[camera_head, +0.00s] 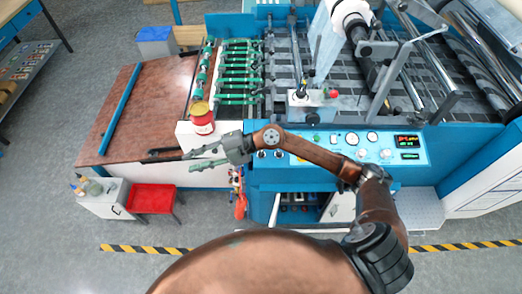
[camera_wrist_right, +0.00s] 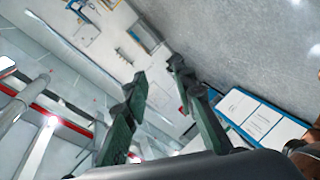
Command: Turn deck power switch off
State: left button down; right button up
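The blue control panel (camera_head: 415,146) on the laminating machine's front carries dials, buttons and two lit displays, one red and one green. Small round knobs (camera_head: 262,154) sit at its left end, just right of my right gripper. I cannot tell which control is the deck power switch. My right gripper (camera_head: 190,160) is in front of the machine's left part, below the red and yellow can, fingers pointing left. In the right wrist view its two dark green fingers (camera_wrist_right: 157,69) stand apart with nothing between them. My left gripper is not in view.
A brown table (camera_head: 130,110) lies to the left. The floor in front is open, with a striped line.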

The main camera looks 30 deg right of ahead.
jog(key=d+f+g+h, duration=0.1)
jog(key=d+f+h, duration=0.2)
jog(key=d+f, duration=0.15)
jog(key=m+g+h, duration=0.2)
jog(key=h, duration=0.9)
send_over(261, 152)
notch_tip(261, 152, down, 6)
notch_tip(261, 152, down, 7)
jog(key=shift+d+f+p, duration=0.1)
jog(key=shift+d+p, duration=0.05)
jog(key=shift+p, duration=0.35)
jog(key=shift+c, duration=0.5)
grip_shut()
